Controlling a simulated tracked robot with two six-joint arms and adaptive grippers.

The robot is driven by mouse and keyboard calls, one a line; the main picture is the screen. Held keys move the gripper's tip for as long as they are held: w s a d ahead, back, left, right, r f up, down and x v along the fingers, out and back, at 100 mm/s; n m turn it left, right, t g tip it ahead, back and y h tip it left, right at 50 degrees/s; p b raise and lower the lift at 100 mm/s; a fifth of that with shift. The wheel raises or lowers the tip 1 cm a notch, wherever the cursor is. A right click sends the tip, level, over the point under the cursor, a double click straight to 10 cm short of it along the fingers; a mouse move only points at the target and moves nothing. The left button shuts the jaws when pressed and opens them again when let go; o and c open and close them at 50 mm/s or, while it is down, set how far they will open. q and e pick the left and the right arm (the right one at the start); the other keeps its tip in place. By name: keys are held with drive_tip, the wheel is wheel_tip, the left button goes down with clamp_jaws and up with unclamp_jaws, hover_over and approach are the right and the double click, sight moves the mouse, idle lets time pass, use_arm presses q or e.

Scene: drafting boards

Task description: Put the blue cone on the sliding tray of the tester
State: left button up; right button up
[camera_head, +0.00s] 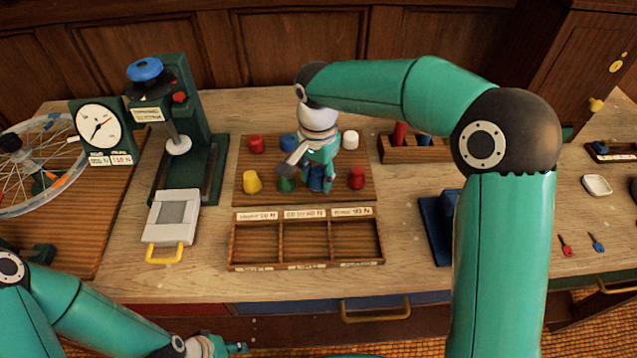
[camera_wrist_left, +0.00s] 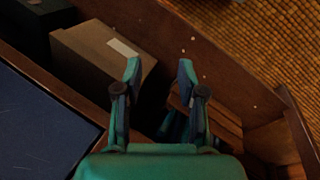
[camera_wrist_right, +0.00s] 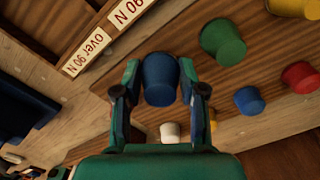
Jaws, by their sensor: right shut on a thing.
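My right gripper (camera_head: 318,180) is over the wooden board in the middle of the table, shut on a blue cone (camera_wrist_right: 160,80) that shows between its fingers in the right wrist view. In the head view the gripper mostly hides this cone. The green tester (camera_head: 205,110) stands to the left, with a blue knob on top and a dial gauge (camera_head: 98,128) beside it. Its pale sliding tray (camera_head: 157,232) sticks out at the front with a yellow handle, and looks empty. My left gripper (camera_wrist_left: 158,85) is open and empty, low at the table's front.
Several other cones stand on the board (camera_head: 325,197): a second blue (camera_head: 288,141), green (camera_head: 287,184), yellow (camera_head: 252,181), two reds and a white (camera_head: 350,138). An empty three-compartment sorting box (camera_head: 305,267) lies in front. A spoked wheel (camera_head: 40,165) lies far left.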

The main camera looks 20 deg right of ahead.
sight(317, 186)
drive_tip(key=shift+f, duration=1.5)
drive_tip(key=o, duration=0.7)
drive_tip(key=shift+f, duration=0.1)
drive_tip(key=o, duration=0.4)
drive_tip(key=shift+o, duration=0.2)
